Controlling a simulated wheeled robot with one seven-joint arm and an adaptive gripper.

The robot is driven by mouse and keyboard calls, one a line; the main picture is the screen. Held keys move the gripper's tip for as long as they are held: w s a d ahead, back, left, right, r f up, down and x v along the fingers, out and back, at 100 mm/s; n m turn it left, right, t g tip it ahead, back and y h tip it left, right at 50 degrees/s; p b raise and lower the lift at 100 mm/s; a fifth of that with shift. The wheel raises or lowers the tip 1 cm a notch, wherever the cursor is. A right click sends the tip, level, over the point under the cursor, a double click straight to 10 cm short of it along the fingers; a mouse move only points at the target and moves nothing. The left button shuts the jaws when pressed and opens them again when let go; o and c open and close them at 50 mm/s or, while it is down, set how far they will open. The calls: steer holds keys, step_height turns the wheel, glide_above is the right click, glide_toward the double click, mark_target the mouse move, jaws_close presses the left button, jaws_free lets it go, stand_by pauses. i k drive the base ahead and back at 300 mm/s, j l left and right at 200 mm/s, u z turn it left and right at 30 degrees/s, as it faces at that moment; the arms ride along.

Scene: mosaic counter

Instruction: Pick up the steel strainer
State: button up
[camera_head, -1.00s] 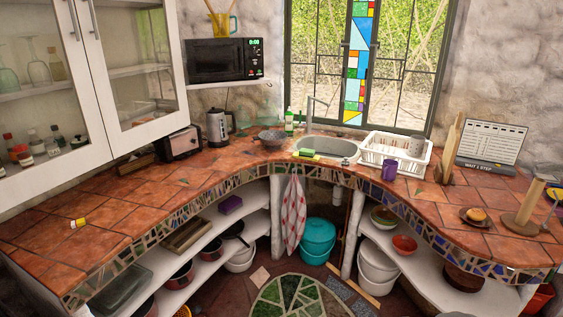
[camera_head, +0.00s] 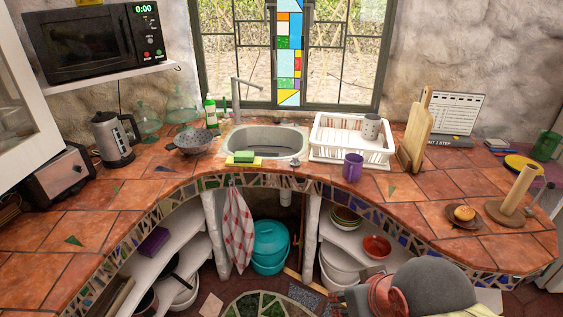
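The steel strainer (camera_head: 192,142) is a grey, perforated bowl with small side handles. It sits upright on the tiled counter, just left of the sink, and looks empty. A rounded grey and red part, which looks like my arm, shows at the bottom right, well away from the strainer. My gripper itself cannot be made out in this view.
The sink (camera_head: 266,140) with a sponge (camera_head: 244,157) at its front edge lies right of the strainer. A kettle (camera_head: 114,139) and green glass jars (camera_head: 182,106) stand left and behind. A dish rack (camera_head: 351,139) and purple cup (camera_head: 352,166) are farther right. Counter in front of the strainer is clear.

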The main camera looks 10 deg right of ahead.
mark_target(294, 162)
steer(key=i+z, duration=0.1)
steer(key=z, duration=0.35)
steer(key=i+j+z, duration=0.1)
steer(key=z, duration=0.3)
steer(key=j+z, duration=0.1)
steer(key=z, duration=0.35)
steer(key=i+j+z, duration=0.15)
steer(key=j, duration=0.2)
steer(key=i+j+z, duration=0.15)
steer(key=j, duration=0.25)
steer(key=i+j+z, duration=0.1)
steer(key=j, duration=0.3)
steer(key=i+j+z, duration=0.15)
steer(key=j, duration=0.3)
steer(key=i+j+z, duration=0.15)
steer(key=j, duration=0.25)
steer(key=j+z, duration=0.15)
steer(key=j, duration=0.55)
steer(key=i+j, duration=0.15)
steer(key=j, duration=0.15)
